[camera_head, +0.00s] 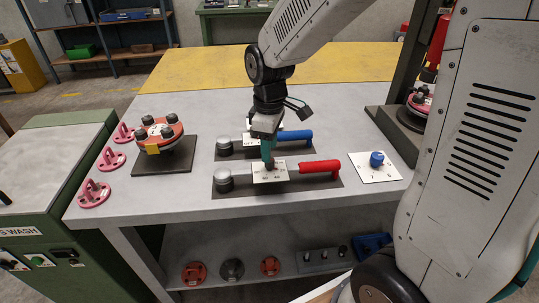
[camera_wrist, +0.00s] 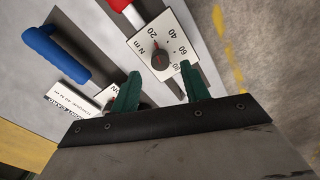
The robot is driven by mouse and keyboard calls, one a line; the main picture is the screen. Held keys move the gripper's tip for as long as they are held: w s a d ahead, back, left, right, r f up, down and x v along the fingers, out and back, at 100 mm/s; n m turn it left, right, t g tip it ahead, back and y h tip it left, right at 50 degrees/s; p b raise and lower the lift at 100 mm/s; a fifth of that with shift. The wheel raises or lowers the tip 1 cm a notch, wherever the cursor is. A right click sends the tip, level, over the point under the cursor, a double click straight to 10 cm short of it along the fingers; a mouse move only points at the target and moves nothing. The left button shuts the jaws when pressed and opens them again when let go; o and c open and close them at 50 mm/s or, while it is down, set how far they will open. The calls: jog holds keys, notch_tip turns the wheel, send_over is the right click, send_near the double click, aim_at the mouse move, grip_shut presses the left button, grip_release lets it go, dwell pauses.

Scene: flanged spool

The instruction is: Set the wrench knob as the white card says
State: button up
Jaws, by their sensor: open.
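The red-handled wrench (camera_head: 318,167) lies on a dark base on the table. Its white dial plate (camera_head: 262,177) shows in the wrist view (camera_wrist: 146,42) with 20, 40, 60, 80 and N m. A dark round knob (camera_wrist: 161,61) is on that plate; its red mark points roughly toward 20. My gripper (camera_head: 268,163) is over this dial. In the wrist view my gripper (camera_wrist: 160,70) has its green fingers apart, with the knob beyond and between the tips; contact is not visible.
The blue-handled wrench (camera_head: 296,135) lies parallel just behind. A red flanged part (camera_head: 159,132) stands on a dark plate at left, beside several pink flanges (camera_head: 93,193). The front table strip is clear.

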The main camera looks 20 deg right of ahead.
aim_at(270, 164)
jog(key=shift+f, duration=1.75)
jog(key=shift+c, duration=0.4)
jog(key=c, duration=0.9)
jog(key=shift+m, duration=0.4)
jog(key=m, duration=0.4)
jog(key=shift+m, duration=2.5)
